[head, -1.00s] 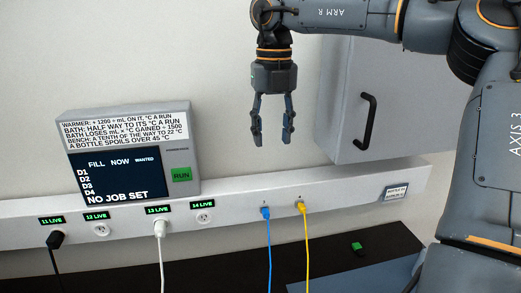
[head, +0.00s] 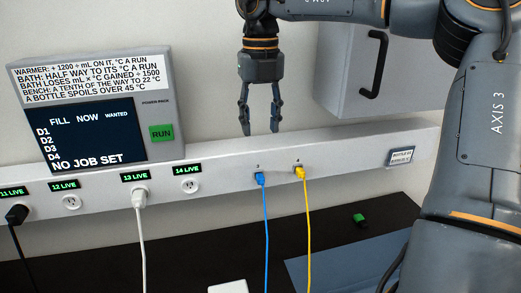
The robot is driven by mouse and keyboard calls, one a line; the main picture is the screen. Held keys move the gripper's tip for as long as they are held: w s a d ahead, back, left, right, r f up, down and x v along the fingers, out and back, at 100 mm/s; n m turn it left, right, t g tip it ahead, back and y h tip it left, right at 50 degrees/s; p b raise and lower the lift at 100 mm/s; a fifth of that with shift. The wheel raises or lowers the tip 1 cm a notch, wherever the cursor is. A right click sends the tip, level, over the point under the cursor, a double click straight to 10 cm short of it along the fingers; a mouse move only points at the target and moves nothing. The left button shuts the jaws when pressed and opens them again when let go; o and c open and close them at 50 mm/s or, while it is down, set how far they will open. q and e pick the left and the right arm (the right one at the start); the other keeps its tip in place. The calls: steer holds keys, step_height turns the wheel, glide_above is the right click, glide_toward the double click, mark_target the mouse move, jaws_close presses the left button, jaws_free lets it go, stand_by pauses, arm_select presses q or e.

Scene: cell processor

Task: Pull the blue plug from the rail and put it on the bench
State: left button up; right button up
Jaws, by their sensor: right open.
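The blue plug (head: 260,179) sits in a port on the white rail (head: 225,186), and its blue cable hangs down toward the bench. My right gripper (head: 260,131) is open and empty, fingers pointing down, above the blue plug in the picture and apart from it. The dark bench (head: 335,225) lies below the rail. My left gripper is not in the head view.
A yellow plug (head: 299,172) sits just right of the blue one. A white plug (head: 139,198) and a black plug (head: 17,214) are in outlets to the left. A control panel (head: 95,135) stands above. A green block (head: 359,219) lies on the bench. A grey cabinet (head: 345,65) hangs upper right.

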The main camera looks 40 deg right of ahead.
mark_target(261, 177)
step_height(261, 177, down, 12)
steer(key=shift+s+r+p, duration=0.1)
steer(key=shift+r+p, duration=0.15)
steer(key=shift+p, duration=0.9)
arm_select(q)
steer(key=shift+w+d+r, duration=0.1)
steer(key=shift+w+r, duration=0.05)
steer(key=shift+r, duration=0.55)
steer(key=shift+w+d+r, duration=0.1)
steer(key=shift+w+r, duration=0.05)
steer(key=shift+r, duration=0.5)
arm_select(e)
steer(key=shift+f, duration=0.65)
steer(key=c, duration=0.9)
jaws_close()
